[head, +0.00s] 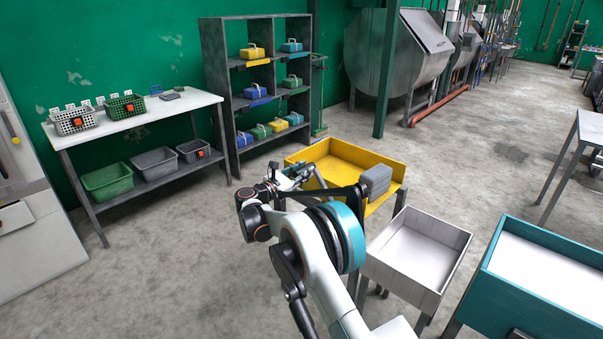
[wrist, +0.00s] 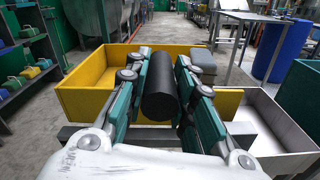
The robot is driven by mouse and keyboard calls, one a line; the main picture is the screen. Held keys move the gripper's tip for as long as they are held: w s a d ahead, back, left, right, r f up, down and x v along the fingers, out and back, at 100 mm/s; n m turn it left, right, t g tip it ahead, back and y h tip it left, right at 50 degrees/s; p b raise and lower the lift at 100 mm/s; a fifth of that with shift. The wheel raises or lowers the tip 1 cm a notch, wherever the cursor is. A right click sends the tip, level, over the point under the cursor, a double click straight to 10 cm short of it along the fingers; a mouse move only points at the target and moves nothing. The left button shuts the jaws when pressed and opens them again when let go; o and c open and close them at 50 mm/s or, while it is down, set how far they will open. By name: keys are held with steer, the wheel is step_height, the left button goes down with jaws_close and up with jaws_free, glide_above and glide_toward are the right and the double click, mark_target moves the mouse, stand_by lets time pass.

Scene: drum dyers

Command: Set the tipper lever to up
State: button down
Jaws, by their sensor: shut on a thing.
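The yellow tipper tray (head: 385,157) stands on legs at the middle of the head view, and its yellow walls also show in the wrist view (wrist: 85,92). My gripper (head: 292,178) is at the tray's near left side. In the wrist view my gripper (wrist: 160,92) has its two teal fingers on either side of a thick black cylinder (wrist: 160,85), which looks like the grip of the tipper lever, and is shut on it. A dark bar (head: 335,190) runs from beside my gripper towards the tray's right end. I cannot tell the lever's setting.
A grey block (head: 376,180) is at the tray's right end. A pale metal tray (head: 422,245) and a teal-walled table (head: 540,262) stand to the right. A shelf (head: 233,110) with coloured cases and a workbench (head: 140,125) with baskets stand left. Open floor lies between.

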steer(key=s+d+r+m, duration=0.2)
steer(key=s+d+m, duration=0.1)
steer(key=s+d, duration=0.3)
steer(key=s+d+r+m, duration=0.3)
steer(key=s+d+m, duration=0.1)
steer(key=d, duration=0.5)
steer(key=shift+s+r, duration=0.3)
steer(key=shift+s, duration=0.6)
steer(key=shift+d, duration=0.15)
steer(key=c, duration=1.3)
jaws_free()
steer(key=shift+r, duration=0.15)
